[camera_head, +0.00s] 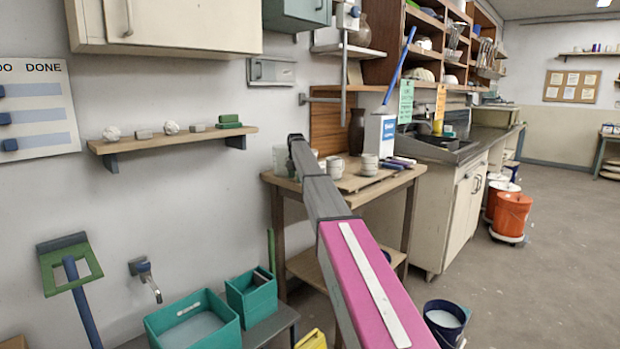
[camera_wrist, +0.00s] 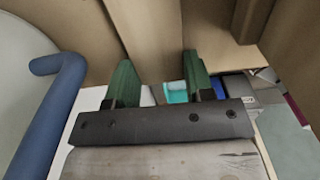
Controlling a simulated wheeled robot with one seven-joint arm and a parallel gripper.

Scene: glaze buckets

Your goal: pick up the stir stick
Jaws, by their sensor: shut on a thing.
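My gripper (camera_wrist: 158,75) shows in the wrist view as two green fingers on a dark bar. The fingers stand apart, with a pale wooden strip (camera_wrist: 152,40) between their tips, and they are shut on it. I take this strip for the stir stick; its far end runs out of the top of the picture. In the head view my arm reaches toward the wooden table, and the gripper and the stick cannot be made out there.
In the wrist view a bent blue tube (camera_wrist: 50,100) is close on the left, beside a pale round surface. In the head view the wooden table (camera_head: 400,180) holds cups and a white container (camera_head: 380,135). Teal bins (camera_head: 195,322) and a dark blue bucket (camera_head: 445,318) stand low.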

